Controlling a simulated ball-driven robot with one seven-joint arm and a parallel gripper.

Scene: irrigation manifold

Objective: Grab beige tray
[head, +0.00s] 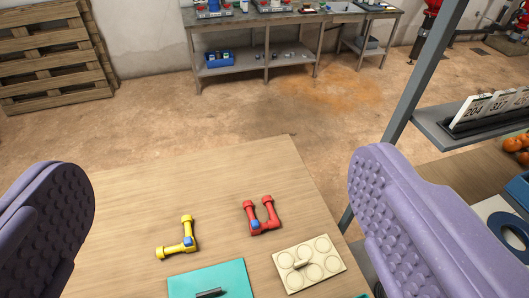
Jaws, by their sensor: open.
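The beige tray (325,271) lies flat on the wooden table near its right edge. The tray shows between the fingers, just left of the right finger, and nothing is held.
A red pipe fitting (262,226) and a yellow pipe fitting (188,243) lie behind and left of the tray. A teal mat (228,272) with a dark object lies left of it. A grey shelf post (425,75) rises beyond the right finger. The table's far half is clear.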

